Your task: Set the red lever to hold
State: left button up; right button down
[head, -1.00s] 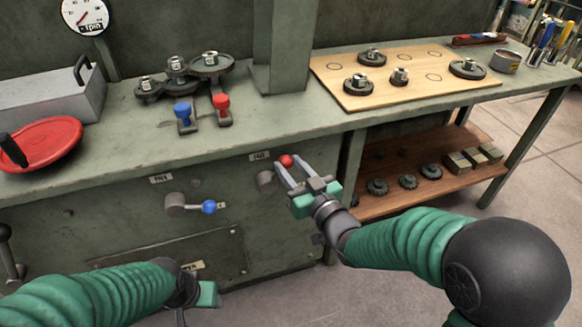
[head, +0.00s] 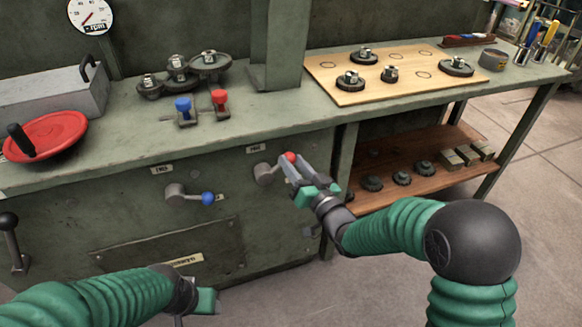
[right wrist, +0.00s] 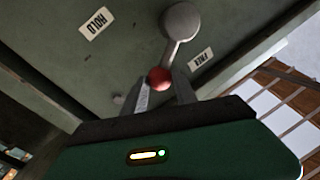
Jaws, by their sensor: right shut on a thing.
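The red lever has a grey round hub (head: 265,174) on the bench's front panel and a red ball knob (head: 291,157) up and right of it. My right gripper (head: 290,163) is shut on the red knob. The right wrist view shows the knob (right wrist: 160,79) between the fingers and the lever's arm running up to the hub (right wrist: 181,20). There, a HOLD label (right wrist: 97,24) lies up and left of the knob, and a FREE label (right wrist: 200,59) lies nearer, to its right. My left gripper (head: 207,300) is low, away from the panel; its jaws are unclear.
A blue-knobbed lever (head: 207,198) sits on the same panel to the left. Blue (head: 184,110) and red (head: 220,101) switches stand on the bench top near gears. A wooden board (head: 400,80) with gears lies right. A lower shelf (head: 400,194) is beside my right arm.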

notch_tip(320, 180, down, 8)
jog(key=m+t+h, duration=0.1)
jog(key=m+t, duration=0.1)
jog(key=m, duration=1)
jog(key=shift+d+h, duration=0.3)
jog(key=shift+d, duration=0.15)
jog(key=shift+w, duration=0.1)
jog(key=c, duration=1)
grip_release()
jog(key=shift+f, duration=0.1)
